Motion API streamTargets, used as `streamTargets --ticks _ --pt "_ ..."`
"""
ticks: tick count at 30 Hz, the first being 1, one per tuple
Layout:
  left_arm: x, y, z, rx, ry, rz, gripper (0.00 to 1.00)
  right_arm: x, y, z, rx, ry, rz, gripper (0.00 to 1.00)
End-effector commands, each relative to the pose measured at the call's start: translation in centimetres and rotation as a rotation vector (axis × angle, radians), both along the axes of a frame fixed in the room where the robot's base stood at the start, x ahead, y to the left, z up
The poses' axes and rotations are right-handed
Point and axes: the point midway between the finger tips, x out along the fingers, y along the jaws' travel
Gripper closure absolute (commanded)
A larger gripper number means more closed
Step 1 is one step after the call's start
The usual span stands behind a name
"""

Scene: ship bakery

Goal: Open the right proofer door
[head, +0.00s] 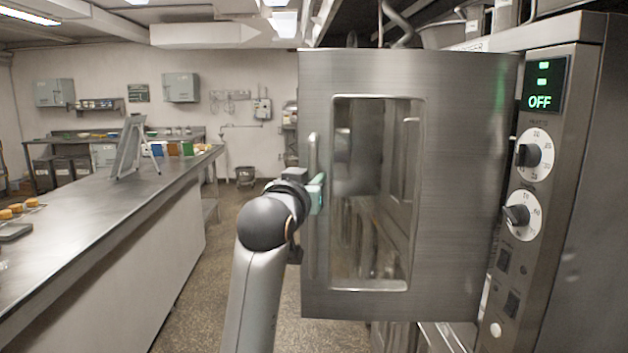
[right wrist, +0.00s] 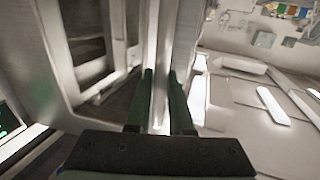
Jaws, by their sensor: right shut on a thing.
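The right proofer door (head: 465,180) is a steel panel with a tall glass window. It stands swung out at an angle from the control panel side and fills the middle right of the head view. Its vertical handle (head: 312,155) is near the door's left edge. My right gripper (head: 317,192) is shut on the handle at about mid-height. In the right wrist view, the green fingers (right wrist: 165,100) lie on both sides of the pale handle bar (right wrist: 161,70). The fingertips are partly hidden in the head view. My left gripper is not in view.
The control panel (head: 532,185) with two dials and a green "OFF" display is to the right of the door. A long steel counter (head: 130,210) runs along the left. The floor (head: 215,265) between counter and door is clear apart from my arm.

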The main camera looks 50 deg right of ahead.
Motion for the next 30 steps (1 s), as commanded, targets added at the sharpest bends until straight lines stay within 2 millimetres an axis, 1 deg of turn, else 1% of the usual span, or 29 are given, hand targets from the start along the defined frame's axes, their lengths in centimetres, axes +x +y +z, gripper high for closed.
streamTargets --ticks 13,14,21,30 --pt "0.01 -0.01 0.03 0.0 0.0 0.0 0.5 -0.14 -0.08 0.15 -0.003 -0.003 -0.002 1.0" --pt "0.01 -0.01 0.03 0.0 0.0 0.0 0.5 -0.14 -0.08 0.15 -0.003 -0.003 -0.002 0.78" --pt "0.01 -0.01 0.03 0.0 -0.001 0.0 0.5 -0.06 -0.05 0.09 -0.001 -0.002 -0.001 0.51" --pt "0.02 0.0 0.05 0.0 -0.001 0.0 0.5 0.02 -0.02 0.04 -0.001 0.0 0.001 0.5"
